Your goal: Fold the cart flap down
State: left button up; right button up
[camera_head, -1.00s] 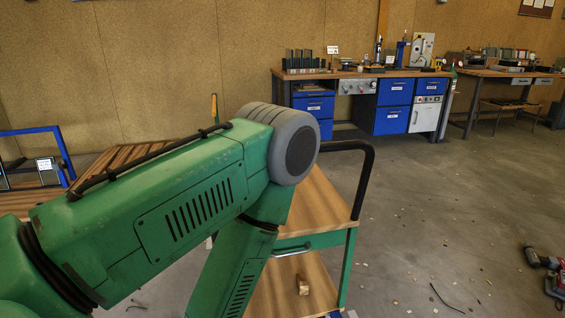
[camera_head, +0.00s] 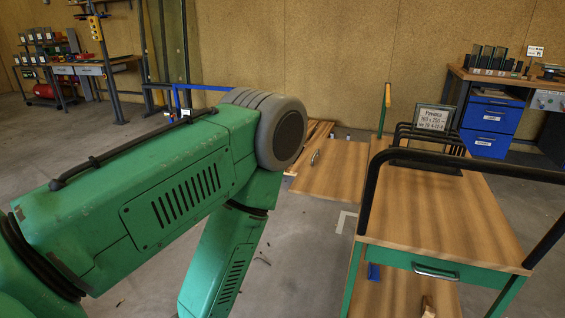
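The cart (camera_head: 430,215) has a wooden top, a green frame and black push handles, and stands at the right of the view. My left arm, green with a grey elbow joint, crosses the left and middle of the view. Its gripper is out of the picture, below the bottom edge or hidden. My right gripper is not in view.
A sign and black rack (camera_head: 432,135) stand at the back of the cart top. A drawer handle (camera_head: 435,272) shows on its front. Open concrete floor lies at the left.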

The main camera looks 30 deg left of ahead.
aim_at(334, 170)
jog(key=u, duration=0.4)
jog(key=j+u, duration=0.1)
jog(key=u, duration=0.7)
jog(key=i+u, duration=0.1)
jog(key=u, duration=0.35)
jog(key=i+j+u, duration=0.3)
jog(key=i+u, duration=0.15)
jog(key=u, duration=0.15)
jog(key=i+z, duration=0.7)
jog(key=z, duration=0.15)
jog(key=i+z, duration=0.35)
jog(key=i, duration=0.5)
